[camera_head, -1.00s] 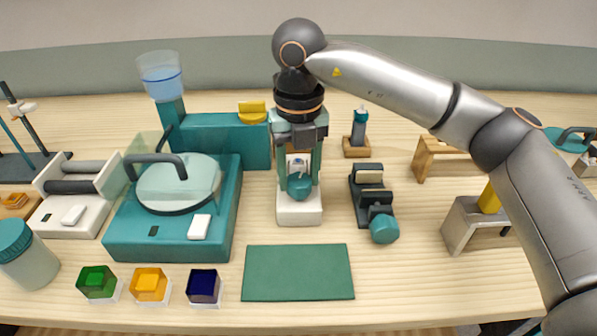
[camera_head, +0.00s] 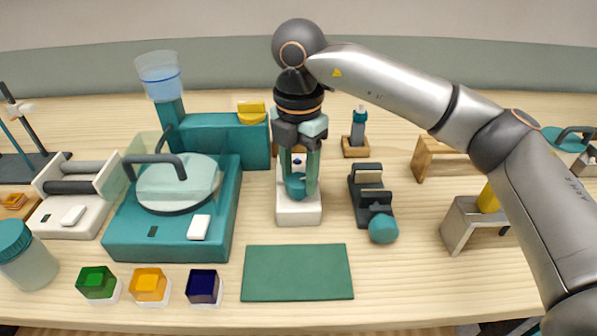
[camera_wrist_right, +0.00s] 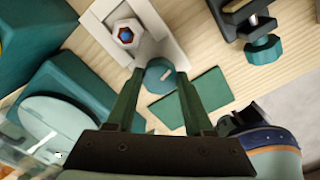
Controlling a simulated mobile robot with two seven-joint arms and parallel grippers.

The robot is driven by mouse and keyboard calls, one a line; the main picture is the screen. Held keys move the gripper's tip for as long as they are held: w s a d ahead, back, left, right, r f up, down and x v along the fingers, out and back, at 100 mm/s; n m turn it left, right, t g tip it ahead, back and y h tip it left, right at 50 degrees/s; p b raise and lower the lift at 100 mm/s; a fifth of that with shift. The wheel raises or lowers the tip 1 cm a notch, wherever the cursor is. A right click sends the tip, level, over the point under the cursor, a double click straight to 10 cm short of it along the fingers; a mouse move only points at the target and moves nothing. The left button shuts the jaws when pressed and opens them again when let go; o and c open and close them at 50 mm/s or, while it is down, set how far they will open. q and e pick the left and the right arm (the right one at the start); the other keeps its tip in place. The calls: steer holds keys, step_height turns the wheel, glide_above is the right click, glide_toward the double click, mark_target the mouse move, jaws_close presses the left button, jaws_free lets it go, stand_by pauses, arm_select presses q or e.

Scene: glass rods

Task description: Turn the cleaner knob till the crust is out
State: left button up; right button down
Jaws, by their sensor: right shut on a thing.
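The cleaner (camera_head: 299,213) is a white block on the table, straight below my right arm, with a round teal knob (camera_head: 294,188) at its front. My right gripper (camera_head: 299,184) points down and is shut on the knob, one finger on each side. In the right wrist view the knob (camera_wrist_right: 160,74) sits between the two green fingertips (camera_wrist_right: 161,80). A white hexagonal piece (camera_wrist_right: 126,34) with a red and blue centre shows on the cleaner. I cannot tell whether any crust is in it. My left gripper is not in view.
A dark clamp (camera_head: 368,190) with its own teal knob (camera_head: 384,229) stands close on the right. A teal machine (camera_head: 120,236) with a round lid is on the left. A green mat (camera_head: 298,273) lies in front. Colored cubes (camera_head: 148,284) stand at the front left.

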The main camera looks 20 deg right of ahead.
mark_target(299, 180)
steer(key=m, duration=0.6)
steer(key=shift+m, duration=0.3)
stand_by(0.5)
steer(key=shift+c, duration=1.4)
jaws_free()
step_height(299, 180, up, 13)
steer(key=p, duration=0.2)
steer(key=shift+f, duration=0.2)
steer(key=shift+s+f, duration=0.1)
steer(key=shift+s, duration=0.05)
